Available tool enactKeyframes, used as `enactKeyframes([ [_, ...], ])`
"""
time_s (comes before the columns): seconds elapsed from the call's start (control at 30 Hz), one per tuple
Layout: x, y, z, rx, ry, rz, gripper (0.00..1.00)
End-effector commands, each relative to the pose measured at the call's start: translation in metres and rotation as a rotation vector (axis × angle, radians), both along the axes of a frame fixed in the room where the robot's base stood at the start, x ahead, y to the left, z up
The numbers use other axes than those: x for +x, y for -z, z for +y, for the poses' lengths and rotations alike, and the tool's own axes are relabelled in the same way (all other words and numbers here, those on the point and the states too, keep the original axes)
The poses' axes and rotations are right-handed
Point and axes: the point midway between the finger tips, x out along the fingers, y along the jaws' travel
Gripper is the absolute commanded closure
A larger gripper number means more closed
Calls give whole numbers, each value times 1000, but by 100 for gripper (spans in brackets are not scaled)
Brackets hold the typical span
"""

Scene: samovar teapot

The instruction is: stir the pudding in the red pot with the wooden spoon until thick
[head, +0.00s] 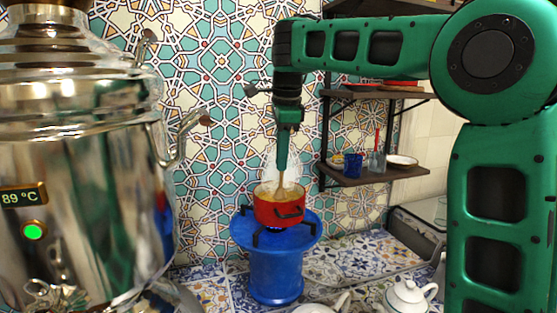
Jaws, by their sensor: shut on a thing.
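The red pot (266,209) stands on a blue round burner stand (275,270) near the middle of the head view. Pale yellowish pudding (265,190) shows inside the pot. My gripper (282,165) points down above the pot and is shut on the wooden spoon (281,181). Only a short length of the spoon shows below the gripper; its lower end is hidden in the pudding. White steam rises around the gripper and spoon. The pot's dark handle faces the front right.
A large shiny samovar (80,170) fills the left side, its display reading 89 °C. A white teapot (408,297) stands at the lower right, and part of another white vessel (322,306) shows beside it. Dark shelves (375,178) with cups and dishes hang behind right.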

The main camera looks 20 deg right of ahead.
Motion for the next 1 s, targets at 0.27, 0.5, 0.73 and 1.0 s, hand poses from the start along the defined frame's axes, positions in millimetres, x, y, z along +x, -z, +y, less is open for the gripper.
enactKeyframes([
  [0.27,-2,-11,1,-1,-3,-2,100],
  [0.5,-6,-29,2,0,-3,-1,100],
  [0.73,-9,-43,1,1,-3,-2,100],
  [1.0,-12,-55,0,3,-3,-2,100],
])
